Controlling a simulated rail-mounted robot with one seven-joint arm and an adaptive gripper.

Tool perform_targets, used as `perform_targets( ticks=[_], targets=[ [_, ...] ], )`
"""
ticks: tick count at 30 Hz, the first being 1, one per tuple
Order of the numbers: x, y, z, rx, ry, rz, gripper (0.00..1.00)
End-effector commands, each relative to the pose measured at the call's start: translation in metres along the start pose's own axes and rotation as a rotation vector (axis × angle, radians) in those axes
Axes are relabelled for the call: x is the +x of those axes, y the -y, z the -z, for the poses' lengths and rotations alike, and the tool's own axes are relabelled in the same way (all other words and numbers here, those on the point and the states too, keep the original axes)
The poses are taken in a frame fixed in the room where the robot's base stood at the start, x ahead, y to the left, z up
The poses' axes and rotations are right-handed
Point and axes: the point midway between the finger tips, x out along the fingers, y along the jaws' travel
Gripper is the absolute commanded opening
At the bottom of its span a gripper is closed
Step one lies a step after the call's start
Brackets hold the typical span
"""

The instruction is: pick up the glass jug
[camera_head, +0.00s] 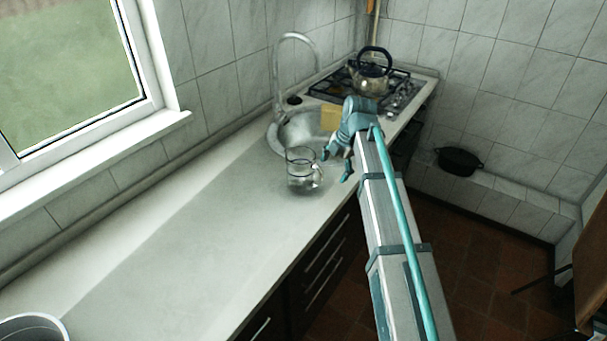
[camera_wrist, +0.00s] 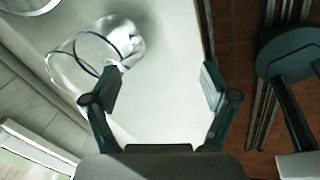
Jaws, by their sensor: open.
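The clear glass jug (camera_head: 302,171) stands upright on the pale countertop (camera_head: 190,235), just in front of the sink, its handle on the right side. My gripper (camera_head: 336,163) is open and empty, just to the right of the jug and apart from it in the head view. In the wrist view the jug (camera_wrist: 95,58) shows at the upper left, partly behind the left finger. The gap between the fingers (camera_wrist: 160,90) shows only bare countertop. I cannot tell the height of my gripper above the counter.
Behind the jug are a metal sink (camera_head: 297,132) with a tall tap (camera_head: 276,70), a yellow block (camera_head: 330,117), and a kettle (camera_head: 370,73) on the gas stove. A black pot (camera_head: 458,161) sits on a ledge at right.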

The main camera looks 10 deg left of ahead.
Motion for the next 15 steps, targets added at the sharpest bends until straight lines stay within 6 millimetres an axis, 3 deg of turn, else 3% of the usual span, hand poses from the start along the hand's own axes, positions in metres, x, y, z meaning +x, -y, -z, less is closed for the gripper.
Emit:
perform_targets(
  ticks=[1, 3, 7, 11, 15],
  targets=[
    [-0.016, -0.015, 0.001, -0.074, 0.000, -0.012, 0.85],
    [-0.031, -0.027, 0.004, -0.166, -0.002, -0.021, 0.85],
    [-0.045, -0.037, 0.009, -0.266, -0.005, -0.031, 0.85],
    [-0.041, -0.039, 0.011, -0.291, -0.008, -0.032, 0.85],
    [-0.024, -0.039, 0.012, -0.289, -0.008, -0.031, 0.85]
  ],
)
